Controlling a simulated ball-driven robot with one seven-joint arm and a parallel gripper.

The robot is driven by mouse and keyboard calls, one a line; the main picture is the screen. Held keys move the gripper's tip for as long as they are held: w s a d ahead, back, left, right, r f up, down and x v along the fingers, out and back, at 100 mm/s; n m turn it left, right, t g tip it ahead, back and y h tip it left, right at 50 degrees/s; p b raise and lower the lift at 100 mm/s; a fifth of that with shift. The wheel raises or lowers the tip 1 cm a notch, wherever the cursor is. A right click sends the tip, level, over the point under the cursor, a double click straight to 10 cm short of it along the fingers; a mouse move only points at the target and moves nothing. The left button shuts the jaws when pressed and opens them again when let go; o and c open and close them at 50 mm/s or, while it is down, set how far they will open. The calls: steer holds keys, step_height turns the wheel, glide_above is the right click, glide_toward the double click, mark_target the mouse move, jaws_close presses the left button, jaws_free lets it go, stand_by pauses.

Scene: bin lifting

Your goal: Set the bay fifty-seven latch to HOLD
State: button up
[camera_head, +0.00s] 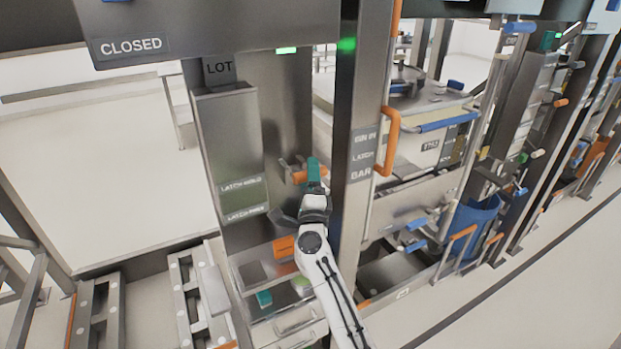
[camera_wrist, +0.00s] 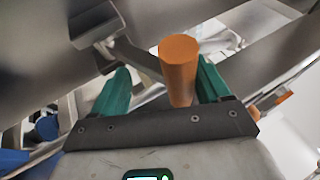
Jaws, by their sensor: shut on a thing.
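My gripper (camera_head: 314,176) has teal fingers and is at the steel panel right of the label plates in the head view. It is shut on an orange cylindrical latch handle (camera_head: 299,177). In the wrist view the orange handle (camera_wrist: 179,70) stands between the two teal fingers of my gripper (camera_wrist: 160,88), nearer the right finger. A grey metal bracket (camera_wrist: 97,28) is just beyond it. Two label plates, an upper one (camera_head: 241,185) that seems to read LATCH HOLD and a lower one (camera_head: 247,214), are left of the handle. The bay number is not readable.
A steel post (camera_head: 350,110) with a label plate and an orange grab handle (camera_head: 387,142) stands close right of my gripper. Below is a tray (camera_head: 252,272) with small coloured blocks. A CLOSED sign (camera_head: 130,47) hangs at upper left.

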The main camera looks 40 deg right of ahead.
step_height(320, 180, up, 2)
steer(key=shift+w+a, duration=0.15)
steer(key=shift+a+f, duration=0.1)
steer(key=shift+f, duration=0.15)
steer(key=f+b+v, duration=0.1)
steer(key=v, duration=1)
steer(key=shift+d+f, duration=0.2)
steer(key=shift+d, duration=0.05)
